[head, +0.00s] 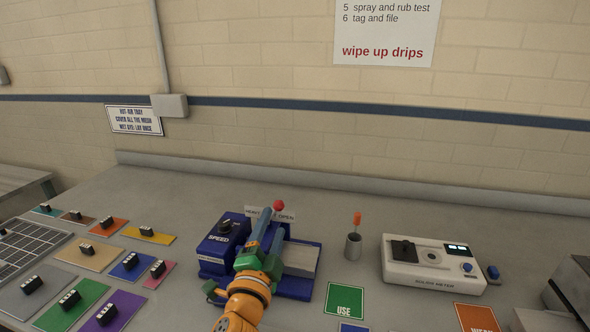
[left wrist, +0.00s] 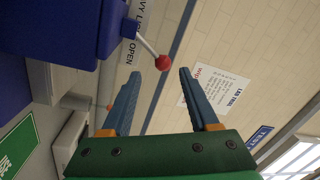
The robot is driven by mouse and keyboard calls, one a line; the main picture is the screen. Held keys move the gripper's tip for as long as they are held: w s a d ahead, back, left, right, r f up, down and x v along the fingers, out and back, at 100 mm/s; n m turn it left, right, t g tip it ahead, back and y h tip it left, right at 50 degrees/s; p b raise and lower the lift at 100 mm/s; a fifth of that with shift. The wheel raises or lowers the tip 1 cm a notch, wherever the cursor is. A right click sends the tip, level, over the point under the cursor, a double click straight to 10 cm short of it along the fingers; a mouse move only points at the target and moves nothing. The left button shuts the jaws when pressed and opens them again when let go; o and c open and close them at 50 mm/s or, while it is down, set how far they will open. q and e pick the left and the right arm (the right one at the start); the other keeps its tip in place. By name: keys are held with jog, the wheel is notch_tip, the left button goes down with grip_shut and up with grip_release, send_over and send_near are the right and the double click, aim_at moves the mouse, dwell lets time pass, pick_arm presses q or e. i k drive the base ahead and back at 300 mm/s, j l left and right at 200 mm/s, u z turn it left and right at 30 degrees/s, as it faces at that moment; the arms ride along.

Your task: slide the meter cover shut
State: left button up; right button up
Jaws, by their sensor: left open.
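The white colour meter (head: 424,279) stands on the bench at the right in the head view. Its black cover (head: 404,251) sits at the left of its top, beside a round port (head: 432,257) that shows uncovered. My left gripper (head: 268,219) is away to the left of the meter, over a blue machine (head: 213,256). In the left wrist view my left gripper (left wrist: 160,76) is open and empty. The machine's red knob (left wrist: 162,62) shows just beyond and between the fingertips; I cannot tell whether they touch. My right gripper is out of view.
A metal cup (head: 353,246) with an orange-handled tool stands between the blue machine and the meter. A green USE card (head: 344,299) lies in front. Coloured swatches with black blocks fill the left.

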aim_at(404, 250)
jog(key=k+j, duration=0.15)
jog(key=k, duration=0.55)
jog(key=k+j, duration=0.1)
jog(key=k, duration=0.55)
